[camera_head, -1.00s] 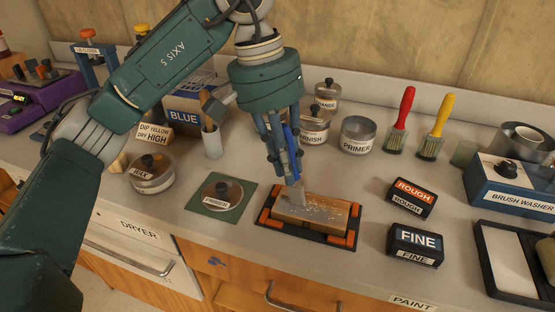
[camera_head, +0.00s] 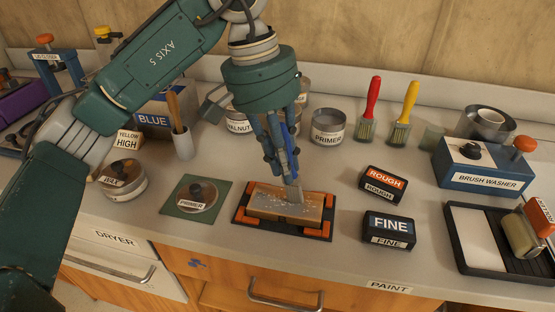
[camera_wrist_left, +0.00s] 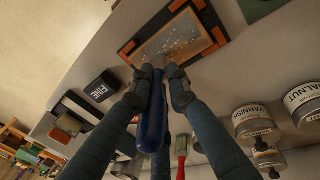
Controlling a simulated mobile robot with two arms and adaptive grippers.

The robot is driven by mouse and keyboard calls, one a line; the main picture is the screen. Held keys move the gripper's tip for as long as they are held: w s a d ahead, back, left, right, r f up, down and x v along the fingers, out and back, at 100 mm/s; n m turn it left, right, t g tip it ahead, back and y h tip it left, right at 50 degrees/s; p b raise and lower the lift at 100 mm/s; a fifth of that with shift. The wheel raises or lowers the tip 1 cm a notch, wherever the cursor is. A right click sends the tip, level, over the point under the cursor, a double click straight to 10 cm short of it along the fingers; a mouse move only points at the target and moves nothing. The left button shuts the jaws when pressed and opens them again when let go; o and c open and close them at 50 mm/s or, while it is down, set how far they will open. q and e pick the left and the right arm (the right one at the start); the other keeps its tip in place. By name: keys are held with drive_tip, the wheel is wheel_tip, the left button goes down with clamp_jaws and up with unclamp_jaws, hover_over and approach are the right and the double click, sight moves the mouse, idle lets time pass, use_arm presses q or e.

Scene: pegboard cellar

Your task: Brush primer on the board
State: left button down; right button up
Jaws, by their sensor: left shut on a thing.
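My left gripper (camera_head: 283,168) is shut on a blue-handled brush (camera_wrist_left: 152,130) and points down over the board. The brush's pale bristles (camera_head: 295,194) are at the board's upper surface, right of its middle; I cannot tell if they press on it. The wooden board (camera_head: 268,207) has white specks and patches on top and lies in a black holder with orange corner blocks (camera_head: 319,230). The open primer tin (camera_head: 328,127) stands behind the board. The primer lid (camera_head: 197,195) lies on a green mat left of the board. My right gripper is out of view.
Rough (camera_head: 383,184) and fine (camera_head: 388,230) sanding blocks sit right of the board. A red-handled brush (camera_head: 370,112) and a yellow-handled brush (camera_head: 404,115) stand behind. The brush washer (camera_head: 485,168) and a black tray (camera_head: 467,255) are at the right. Another tin (camera_head: 123,180) stands at the left.

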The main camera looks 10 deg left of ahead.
use_arm(q)
drive_tip(key=shift+d+f, duration=0.15)
drive_tip(key=shift+d, duration=2.05)
drive_tip(key=shift+a+b, duration=0.5)
drive_tip(key=shift+a, duration=1.95)
drive_tip(key=shift+a+f+b, duration=0.15)
drive_tip(key=shift+a+b, duration=0.1)
drive_tip(key=shift+a, duration=0.6)
drive_tip(key=shift+a+f+b, duration=0.1)
drive_tip(key=shift+a+b, duration=0.15)
drive_tip(key=shift+a, duration=1.75)
drive_tip(key=a, duration=0.3)
drive_tip(key=shift+r, duration=0.25)
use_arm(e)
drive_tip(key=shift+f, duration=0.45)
use_arm(q)
drive_tip(key=shift+w+r+p, duration=0.1)
drive_tip(key=shift+r+p, duration=0.25)
drive_tip(key=shift+p, duration=0.25)
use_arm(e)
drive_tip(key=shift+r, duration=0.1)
use_arm(q)
drive_tip(key=shift+w+d, duration=0.1)
